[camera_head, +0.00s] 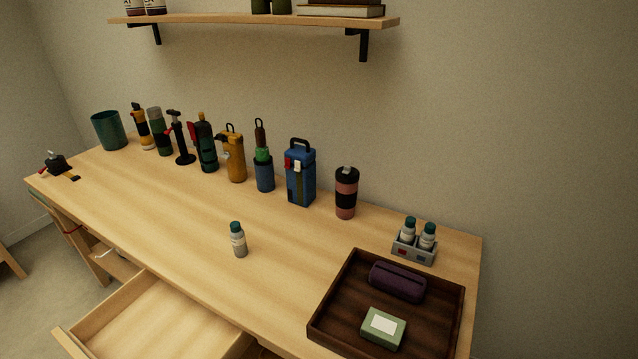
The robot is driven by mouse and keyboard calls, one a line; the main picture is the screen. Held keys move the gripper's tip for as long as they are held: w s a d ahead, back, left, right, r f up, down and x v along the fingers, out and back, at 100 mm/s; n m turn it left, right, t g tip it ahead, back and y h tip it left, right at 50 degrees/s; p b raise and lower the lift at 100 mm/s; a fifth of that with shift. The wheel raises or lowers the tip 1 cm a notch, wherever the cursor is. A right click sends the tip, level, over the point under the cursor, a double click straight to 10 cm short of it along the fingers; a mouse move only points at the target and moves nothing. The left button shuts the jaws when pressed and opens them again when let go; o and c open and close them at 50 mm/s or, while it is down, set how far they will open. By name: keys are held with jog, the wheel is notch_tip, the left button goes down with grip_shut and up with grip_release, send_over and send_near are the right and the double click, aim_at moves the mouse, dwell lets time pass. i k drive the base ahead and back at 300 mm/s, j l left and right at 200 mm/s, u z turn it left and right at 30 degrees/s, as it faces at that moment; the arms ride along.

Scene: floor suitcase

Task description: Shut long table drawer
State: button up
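The long wooden table (190,235) runs from the far left to the lower right against the wall. Its drawer (160,318) is pulled out below the front edge at the bottom of the head view. The drawer's pale inside looks empty where it shows, and its lower part is cut off by the picture's edge. My gripper is not in the head view.
Several bottles and tools line the table's back, among them a blue one (301,175). A small bottle (238,240) stands alone near the front edge. A dark tray (335,295) holds a purple case and a green box. A shelf (270,22) hangs above.

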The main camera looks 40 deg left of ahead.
aim_at(146, 317)
jog(key=u, duration=2.65)
